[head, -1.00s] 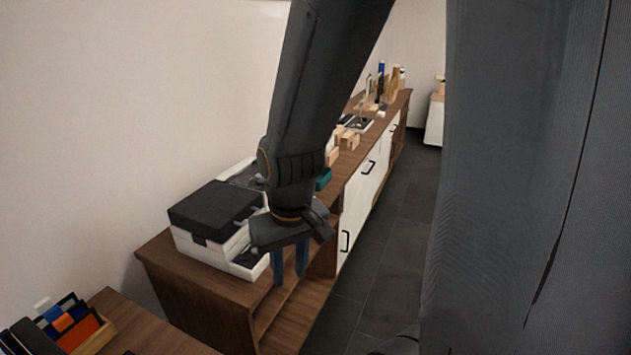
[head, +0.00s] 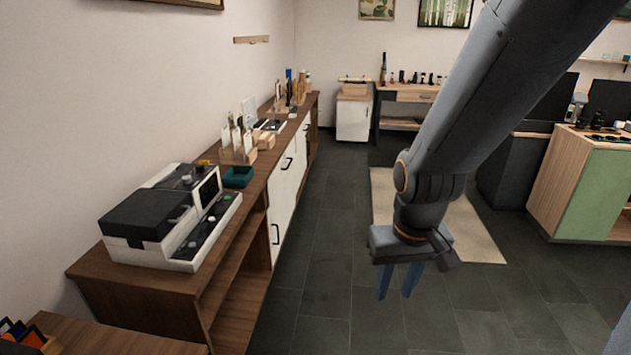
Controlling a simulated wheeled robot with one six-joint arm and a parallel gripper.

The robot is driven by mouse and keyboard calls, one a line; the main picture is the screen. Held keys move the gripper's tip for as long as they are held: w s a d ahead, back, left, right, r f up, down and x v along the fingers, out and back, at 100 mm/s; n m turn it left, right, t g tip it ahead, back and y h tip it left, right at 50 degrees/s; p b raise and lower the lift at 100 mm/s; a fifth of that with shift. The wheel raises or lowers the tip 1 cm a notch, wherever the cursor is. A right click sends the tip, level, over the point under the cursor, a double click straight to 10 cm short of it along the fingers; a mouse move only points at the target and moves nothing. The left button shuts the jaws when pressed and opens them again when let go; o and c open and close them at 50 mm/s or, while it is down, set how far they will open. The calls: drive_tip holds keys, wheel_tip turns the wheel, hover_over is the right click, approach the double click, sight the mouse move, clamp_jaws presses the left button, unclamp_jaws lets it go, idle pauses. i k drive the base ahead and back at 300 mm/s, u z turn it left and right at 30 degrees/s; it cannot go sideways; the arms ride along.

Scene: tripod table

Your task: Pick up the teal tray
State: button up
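The teal tray (head: 238,177) is a small dark teal open box on the long wooden counter (head: 230,242) along the left wall. It sits just beyond the white and black machine. My gripper (head: 398,294) hangs from my arm over the floor, to the right of the counter and well apart from the tray. Its two blue-grey fingers point down with a gap between them and nothing in it.
The white and black machine (head: 172,218) stands at the counter's near end. Wooden holders (head: 238,150) and bottles stand beyond the tray. A green-fronted cabinet (head: 594,193) is at the right. The grey tiled floor (head: 325,230) beside the counter is clear.

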sight(238, 176)
drive_tip(key=u, duration=0.15)
drive_tip(key=k, duration=0.2)
drive_tip(key=z, duration=0.85)
drive_tip(key=i, duration=1.75)
drive_tip(key=u, duration=0.4)
drive_tip(key=i, duration=1.5)
drive_tip(key=u, duration=1.45)
drive_tip(key=i, duration=0.9)
drive_tip(key=u, duration=1.3)
drive_tip(key=i, duration=0.3)
drive_tip(key=u, duration=0.1)
